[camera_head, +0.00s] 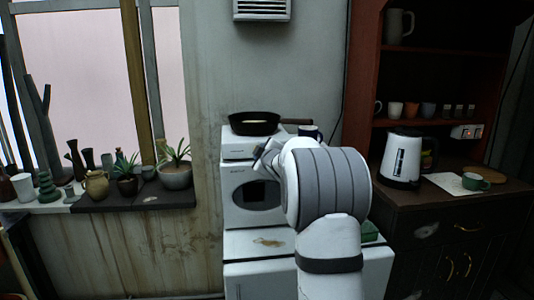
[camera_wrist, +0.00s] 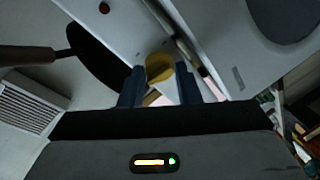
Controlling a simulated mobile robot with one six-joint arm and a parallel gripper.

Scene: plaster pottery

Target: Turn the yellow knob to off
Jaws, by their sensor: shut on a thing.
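The yellow knob (camera_wrist: 159,67) is on the white front of the stove, seen in the wrist view between the two blue-grey fingers of my gripper (camera_wrist: 160,90). My gripper is shut on the knob. In the head view my gripper (camera_head: 265,151) is at the front of the white stove (camera_head: 237,146), with my arm coming in from the right. The knob cannot be made out in the head view. Which way the knob points is not clear.
A white oven (camera_head: 237,180) is below. A reddish knob (camera_wrist: 104,7) shows in the wrist view. A kettle (camera_head: 402,158) stands on the cabinet at right.

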